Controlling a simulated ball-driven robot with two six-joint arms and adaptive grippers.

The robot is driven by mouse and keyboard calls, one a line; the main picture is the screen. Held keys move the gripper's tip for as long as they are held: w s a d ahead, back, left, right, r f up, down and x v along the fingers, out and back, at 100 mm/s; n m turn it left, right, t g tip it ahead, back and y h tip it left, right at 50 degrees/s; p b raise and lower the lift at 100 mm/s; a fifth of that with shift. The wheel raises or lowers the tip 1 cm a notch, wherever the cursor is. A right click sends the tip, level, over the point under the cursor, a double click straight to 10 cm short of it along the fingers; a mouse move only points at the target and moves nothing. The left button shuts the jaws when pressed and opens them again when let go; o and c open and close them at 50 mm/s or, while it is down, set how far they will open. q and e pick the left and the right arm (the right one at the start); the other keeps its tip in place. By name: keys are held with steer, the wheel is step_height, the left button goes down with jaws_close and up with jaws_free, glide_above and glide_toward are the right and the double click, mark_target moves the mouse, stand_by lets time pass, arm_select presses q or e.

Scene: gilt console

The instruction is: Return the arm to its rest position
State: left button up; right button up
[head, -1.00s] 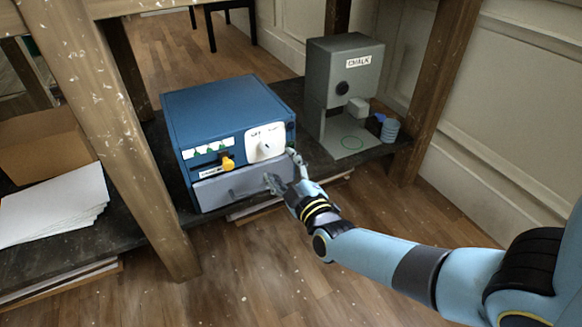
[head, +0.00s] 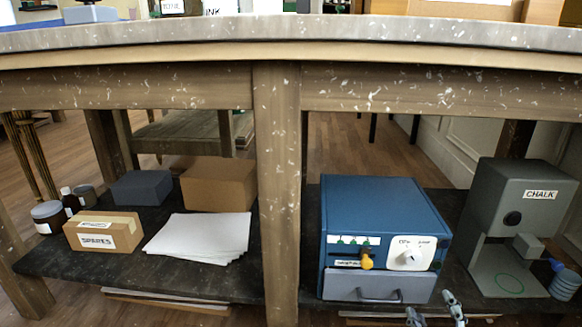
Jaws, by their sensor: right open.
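My right gripper (head: 436,314) shows at the bottom edge of the head view, just in front of the lower shelf and below the blue box's right corner. Its two fingers are apart with nothing between them. It is clear of the blue box (head: 379,204), which has a yellow knob (head: 366,261), a white dial plate (head: 411,254) and a grey drawer (head: 378,286) with a handle. The drawer looks shut. The rest of my right arm is below the picture. My left gripper is not in view.
A table leg (head: 279,190) divides the shelf. Left of it are a paper stack (head: 200,236), a SPARES box (head: 103,231) and jars (head: 48,215). The tabletop edge (head: 300,32) overhangs all this.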

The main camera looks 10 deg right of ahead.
steer(key=s+a+f+g+y, duration=0.2)
steer(key=s+a+g, duration=0.15)
steer(key=s, duration=0.35)
steer(key=s+a+f+g+y, duration=0.2)
steer(key=s+a+g+y, duration=0.15)
steer(key=s, duration=0.35)
steer(key=s+d+r+m+g+h, duration=0.2)
steer(key=s+m+g, duration=0.6)
steer(key=s, duration=0.4)
arm_select(q)
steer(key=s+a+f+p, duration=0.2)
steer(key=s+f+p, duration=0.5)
steer(key=p, duration=0.5)
arm_select(e)
steer(key=s+d+f+n+g, duration=0.1)
steer(key=s+d+f, duration=0.1)
steer(key=s+f, duration=0.5)
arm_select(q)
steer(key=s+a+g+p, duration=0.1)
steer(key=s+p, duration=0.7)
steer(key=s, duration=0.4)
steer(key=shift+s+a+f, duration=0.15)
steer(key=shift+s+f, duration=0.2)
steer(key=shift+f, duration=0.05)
arm_select(e)
steer(key=s+g, duration=0.1)
steer(key=s, duration=1.2)
steer(key=shift+d+f, duration=0.25)
steer(key=shift+d, duration=0.15)
